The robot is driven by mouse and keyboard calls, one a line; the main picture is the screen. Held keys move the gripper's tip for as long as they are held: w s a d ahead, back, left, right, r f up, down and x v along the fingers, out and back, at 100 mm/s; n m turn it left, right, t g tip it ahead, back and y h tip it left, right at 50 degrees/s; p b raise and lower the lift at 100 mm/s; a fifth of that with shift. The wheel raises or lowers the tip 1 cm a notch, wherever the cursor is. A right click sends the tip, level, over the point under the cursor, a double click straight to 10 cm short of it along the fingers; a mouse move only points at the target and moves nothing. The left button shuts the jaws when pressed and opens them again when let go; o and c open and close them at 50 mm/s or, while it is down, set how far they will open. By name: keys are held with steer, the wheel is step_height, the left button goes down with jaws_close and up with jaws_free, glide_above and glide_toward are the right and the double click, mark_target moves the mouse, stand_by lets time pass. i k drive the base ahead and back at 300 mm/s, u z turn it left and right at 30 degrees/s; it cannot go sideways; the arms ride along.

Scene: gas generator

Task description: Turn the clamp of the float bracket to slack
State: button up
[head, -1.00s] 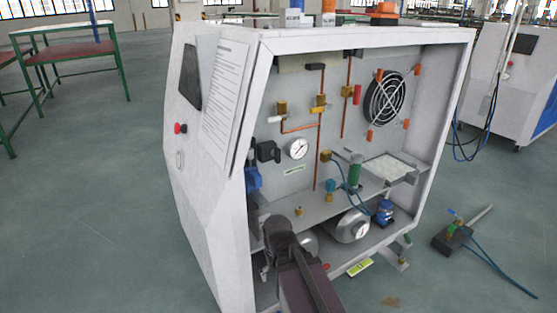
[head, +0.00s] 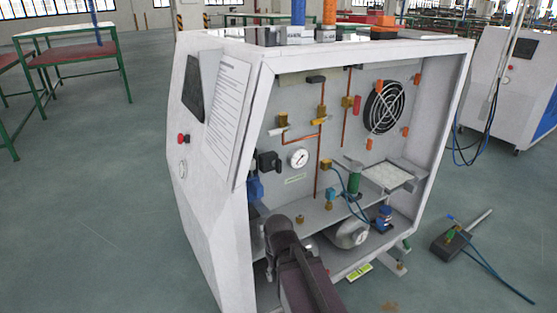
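The open cabinet of the gas generator (head: 455,110) stands in the middle of the head view. A green cylinder (head: 354,184) stands upright in a grey holder on its inner shelf, with a grey piece at its top. I cannot tell whether this is the float bracket, and I cannot make out its clamp or the clamp's setting. My dark arm reaches in from the bottom, in front of the cabinet's lower left opening. My gripper does not show, and the arm hides part of the shelf and lower floor.
A white tray (head: 388,178) sits right of the green cylinder. A silver tank (head: 350,233) and a blue-topped part (head: 384,216) are below. Copper pipes, valves, a gauge (head: 299,158) and a fan (head: 384,107) line the back wall. A dark device (head: 451,243) lies on the floor at right.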

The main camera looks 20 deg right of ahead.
mark_target(277, 162)
steer(key=k, duration=1.35)
steer(key=z, duration=0.2)
steer(key=i, duration=0.65)
steer(key=u, duration=0.1)
